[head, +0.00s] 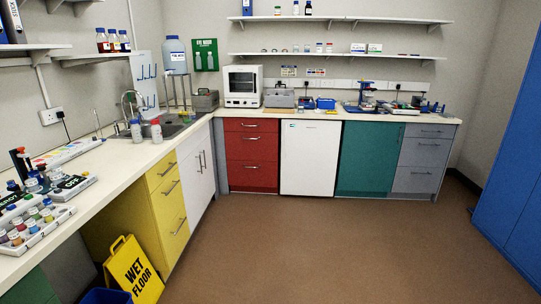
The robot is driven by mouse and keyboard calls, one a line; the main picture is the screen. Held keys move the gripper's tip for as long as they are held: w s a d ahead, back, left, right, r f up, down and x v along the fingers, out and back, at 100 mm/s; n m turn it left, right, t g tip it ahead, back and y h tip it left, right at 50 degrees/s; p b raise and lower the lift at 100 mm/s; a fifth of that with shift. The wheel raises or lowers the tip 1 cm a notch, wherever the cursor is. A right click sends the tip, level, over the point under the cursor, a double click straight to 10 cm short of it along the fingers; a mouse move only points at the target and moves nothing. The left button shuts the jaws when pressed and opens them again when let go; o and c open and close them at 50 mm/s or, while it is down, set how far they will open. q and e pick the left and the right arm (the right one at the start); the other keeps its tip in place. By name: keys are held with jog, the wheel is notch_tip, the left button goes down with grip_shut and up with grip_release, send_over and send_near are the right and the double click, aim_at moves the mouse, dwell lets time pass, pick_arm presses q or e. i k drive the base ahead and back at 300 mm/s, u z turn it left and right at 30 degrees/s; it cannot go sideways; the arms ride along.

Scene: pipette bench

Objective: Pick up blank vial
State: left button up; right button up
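A pale rack (45,233) holding several small vials with coloured caps stands on the left bench, near the lower left of the head view. The caps look red, purple, yellow, green and blue. The vials are too small for me to read a label, so I cannot tell which is the blank vial. Neither of my grippers shows in this view.
A bench device (70,187) stands just behind the rack. A yellow wet-floor sign (134,269) stands on the floor by the yellow drawers (168,205). The brown floor (320,245) is clear in the middle.

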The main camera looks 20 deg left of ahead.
aim_at(47, 202)
jog(key=u, duration=0.2)
jog(key=i, duration=2.35)
jog(key=u, duration=0.85)
jog(key=i, duration=1.3)
jog(key=u, duration=1.9)
jog(key=i, duration=0.95)
jog(key=u, duration=0.6)
